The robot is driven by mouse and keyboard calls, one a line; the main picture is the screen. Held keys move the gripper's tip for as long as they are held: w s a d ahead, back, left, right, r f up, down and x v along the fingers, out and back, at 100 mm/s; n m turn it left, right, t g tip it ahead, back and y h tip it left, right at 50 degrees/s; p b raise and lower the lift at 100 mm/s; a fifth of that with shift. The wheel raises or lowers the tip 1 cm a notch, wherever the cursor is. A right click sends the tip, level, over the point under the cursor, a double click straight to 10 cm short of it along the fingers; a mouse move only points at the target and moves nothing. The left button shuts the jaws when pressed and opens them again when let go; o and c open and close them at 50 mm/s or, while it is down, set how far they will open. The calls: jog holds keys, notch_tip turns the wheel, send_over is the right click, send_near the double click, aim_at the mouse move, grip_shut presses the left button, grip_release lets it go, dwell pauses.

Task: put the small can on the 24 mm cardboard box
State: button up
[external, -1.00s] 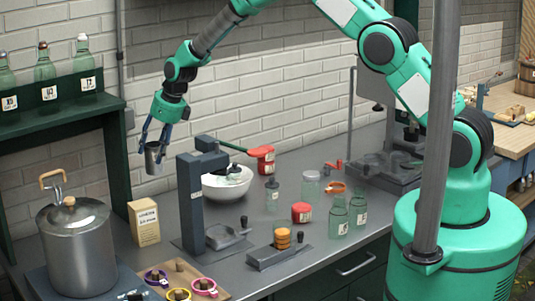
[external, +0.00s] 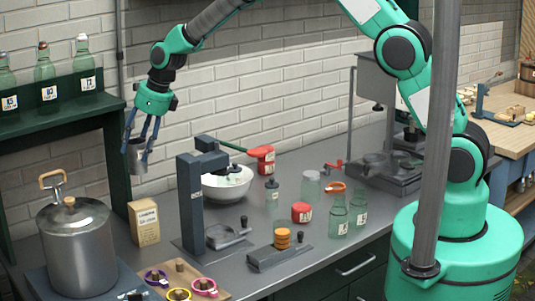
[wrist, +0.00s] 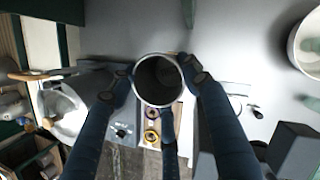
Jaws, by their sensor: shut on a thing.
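My gripper (external: 138,150) is shut on the small can (external: 136,158), a grey metal cylinder, and holds it in the air. In the wrist view the can (wrist: 158,82) shows its round dark open end between the blue fingers of my gripper (wrist: 158,78). The cardboard box (external: 144,222) is a tan upright box with a printed label, standing on the grey counter right of the big steel pot. The can hangs above the box and slightly to its left in the external view. The label's size is too small to read. The box is not clearly visible in the wrist view.
The steel pot (external: 78,245) with a lid stands left of the box. A dark grey press (external: 190,200) and a white bowl (external: 228,184) stand to its right. A tray (external: 221,290) with coloured rings lies in front. Green bottles stand on the shelf (external: 60,114) at the left.

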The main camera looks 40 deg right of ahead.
aim_at(140, 166)
jog(key=shift+f, duration=3.1)
jog(key=shift+f, duration=1.9)
jog(key=shift+f, duration=0.1)
jog(key=o, duration=1.2)
jog(key=v, duration=1.2)
